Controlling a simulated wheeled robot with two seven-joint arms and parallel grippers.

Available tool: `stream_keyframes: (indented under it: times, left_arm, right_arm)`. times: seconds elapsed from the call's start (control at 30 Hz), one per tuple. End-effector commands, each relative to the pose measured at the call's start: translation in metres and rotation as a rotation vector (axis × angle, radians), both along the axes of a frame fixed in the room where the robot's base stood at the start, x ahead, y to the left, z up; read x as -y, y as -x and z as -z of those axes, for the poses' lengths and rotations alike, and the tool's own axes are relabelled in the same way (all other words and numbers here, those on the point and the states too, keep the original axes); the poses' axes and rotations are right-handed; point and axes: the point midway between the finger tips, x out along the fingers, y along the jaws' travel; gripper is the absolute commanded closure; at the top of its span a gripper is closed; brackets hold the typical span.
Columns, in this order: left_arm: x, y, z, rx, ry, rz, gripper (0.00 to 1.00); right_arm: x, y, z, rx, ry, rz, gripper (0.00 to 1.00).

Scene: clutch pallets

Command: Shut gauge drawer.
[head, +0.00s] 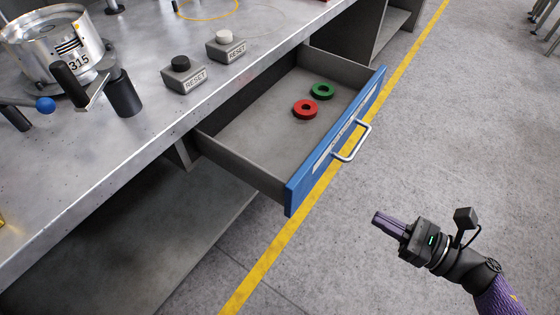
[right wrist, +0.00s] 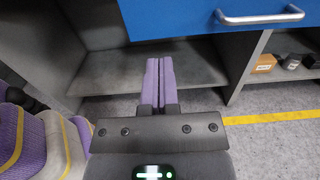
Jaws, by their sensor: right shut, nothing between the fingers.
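The gauge drawer (head: 335,142) stands pulled out from the grey workbench in the head view, with a blue front and a silver bar handle (head: 352,142). A green ring (head: 322,91) and a red ring (head: 305,109) lie inside it. My right gripper (head: 376,218) is shut and empty, out in front of the drawer and to the right, apart from it. In the right wrist view its purple fingers (right wrist: 159,82) are together, below the blue drawer front (right wrist: 190,20) and its handle (right wrist: 260,18). My left gripper is not in view.
On the bench top (head: 140,150) stand a black reset button (head: 182,79), a white reset button (head: 226,46) and a metal canister (head: 52,42). An open shelf (head: 150,235) lies under the bench.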

Motion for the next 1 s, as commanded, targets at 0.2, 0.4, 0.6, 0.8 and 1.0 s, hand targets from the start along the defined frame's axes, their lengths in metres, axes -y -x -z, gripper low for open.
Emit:
stream_keyframes:
  times: [0.2,0.4,0.6,0.8,1.0]
  left_arm:
    - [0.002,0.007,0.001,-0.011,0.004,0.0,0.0]
    - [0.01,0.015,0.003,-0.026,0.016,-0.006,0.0]
    - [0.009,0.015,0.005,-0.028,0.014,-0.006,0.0]
    - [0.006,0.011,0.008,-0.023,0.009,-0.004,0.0]
    - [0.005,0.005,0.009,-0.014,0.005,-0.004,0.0]
  right_arm:
    - [-0.011,-0.007,0.002,-0.003,-0.001,-0.001,1.0]
    - [-0.047,-0.031,0.001,0.001,-0.001,-0.002,1.0]
    - [-0.082,-0.055,0.001,-0.001,-0.002,-0.001,1.0]
    - [-0.108,-0.072,0.002,-0.003,-0.001,-0.001,1.0]
    - [-0.116,-0.078,0.002,-0.004,0.001,0.0,1.0]
